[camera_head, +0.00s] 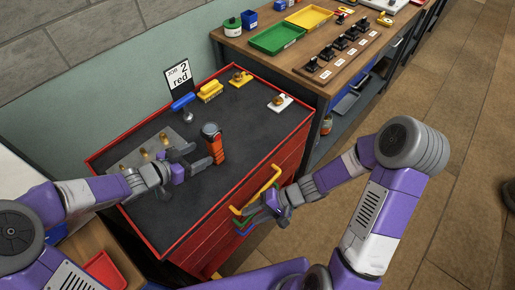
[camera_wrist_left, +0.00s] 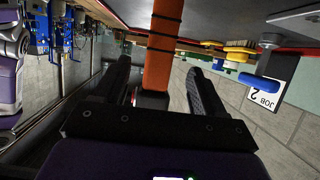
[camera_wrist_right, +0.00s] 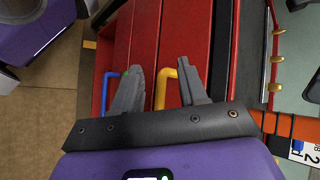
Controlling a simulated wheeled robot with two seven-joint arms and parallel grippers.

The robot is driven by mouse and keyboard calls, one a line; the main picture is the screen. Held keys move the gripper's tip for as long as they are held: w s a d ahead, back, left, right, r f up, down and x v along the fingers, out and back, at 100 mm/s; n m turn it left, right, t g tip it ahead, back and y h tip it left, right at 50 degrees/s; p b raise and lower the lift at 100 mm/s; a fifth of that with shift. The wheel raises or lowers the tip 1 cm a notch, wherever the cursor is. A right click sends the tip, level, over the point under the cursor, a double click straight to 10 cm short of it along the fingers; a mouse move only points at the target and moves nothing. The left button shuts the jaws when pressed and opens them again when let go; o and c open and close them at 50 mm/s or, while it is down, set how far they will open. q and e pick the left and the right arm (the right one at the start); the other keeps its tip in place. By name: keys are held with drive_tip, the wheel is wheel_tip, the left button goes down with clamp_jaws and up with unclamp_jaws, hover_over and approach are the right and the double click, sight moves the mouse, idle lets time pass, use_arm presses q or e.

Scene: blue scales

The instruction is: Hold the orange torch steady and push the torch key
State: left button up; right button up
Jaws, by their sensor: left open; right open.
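The orange torch (camera_head: 216,152) stands upright on the dark top of the red cabinet, its dark head uppermost. My left gripper (camera_head: 202,159) is open beside it, fingers pointing at its body. In the left wrist view the torch (camera_wrist_left: 163,45) shows between the spread fingers (camera_wrist_left: 160,75), with gaps on both sides. My right gripper (camera_head: 272,210) is open and empty, low in front of the cabinet by the yellow drawer handle (camera_head: 262,187). In the right wrist view its fingers (camera_wrist_right: 160,75) face the red drawers. The torch key cannot be made out.
A grey plate with brass pegs (camera_head: 145,153) lies left of the torch. A blue-handled tool (camera_head: 183,102), a job card (camera_head: 178,75) and a yellow brush-like item (camera_head: 210,91) are behind. A wooden bench (camera_head: 285,75) stands right. The cabinet top right of the torch is clear.

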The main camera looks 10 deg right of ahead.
sight(210, 149)
use_arm(q)
drive_tip(key=shift+d, duration=0.1)
drive_tip(key=shift+w+d+f, duration=0.15)
drive_tip(key=shift+w+d, duration=0.05)
drive_tip(key=shift+d, duration=0.05)
drive_tip(key=x, duration=0.6)
drive_tip(key=shift+w+d+f, duration=0.15)
drive_tip(key=shift+w+d, duration=0.05)
drive_tip(key=shift+d, duration=0.05)
use_arm(e)
drive_tip(key=w+d+r+t+y, duration=0.1)
drive_tip(key=w+r+t, duration=0.3)
drive_tip(key=r, duration=0.5)
drive_tip(key=w+d+r+m+t+y, duration=0.1)
drive_tip(key=w+d+r+t+y, duration=0.1)
drive_tip(key=w+r+t, duration=0.3)
wheel_tip(210, 149, up, 4)
drive_tip(key=shift+w+d+r+t+y, duration=0.2)
drive_tip(key=shift+w+d+t+y, duration=0.15)
drive_tip(key=shift+w, duration=0.45)
drive_tip(key=shift+a, duration=0.1)
